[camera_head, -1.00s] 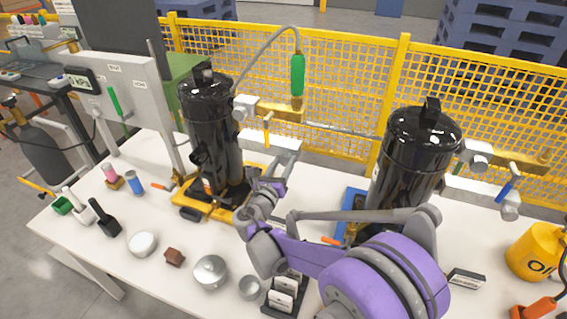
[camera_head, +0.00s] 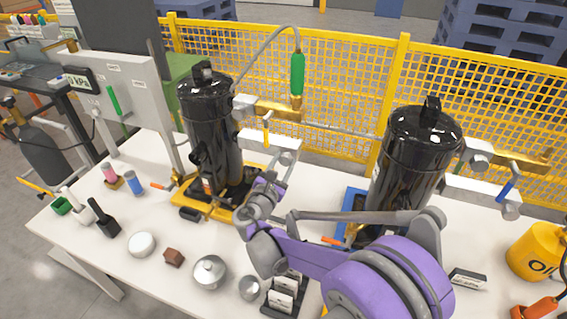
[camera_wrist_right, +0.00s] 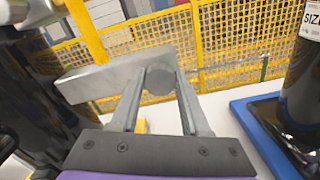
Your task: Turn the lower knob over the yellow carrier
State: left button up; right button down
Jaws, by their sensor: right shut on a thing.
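The yellow carrier (camera_head: 215,210) is on the white table under the left black compressor (camera_head: 212,135). In the head view my right gripper (camera_head: 278,172) largely hides the knob. My left gripper is not in view.
A second black compressor (camera_head: 415,150) stands on a blue carrier (camera_head: 352,200) to the right, with my right arm in front. A yellow mesh fence (camera_head: 345,75) runs behind the table. Metal pots, a brown block (camera_head: 174,257) and an oil can (camera_head: 537,250) stand on the table.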

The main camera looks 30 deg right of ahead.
jog(key=m, duration=0.4)
jog(key=shift+m, duration=0.3)
jog(key=m, duration=0.5)
jog(key=shift+f+m, duration=0.1)
jog(key=shift+m, duration=0.2)
jog(key=m, duration=0.4)
jog(key=m+p, duration=0.1)
jog(key=m, duration=0.7)
jog(key=shift+m, duration=0.3)
jog(key=m+p, duration=0.1)
jog(key=m, duration=0.2)
jog(key=shift+f+m, duration=0.1)
jog(key=shift+m, duration=0.2)
jog(key=m+p, duration=0.1)
jog(key=m, duration=0.5)
jog(key=shift+m, duration=0.3)
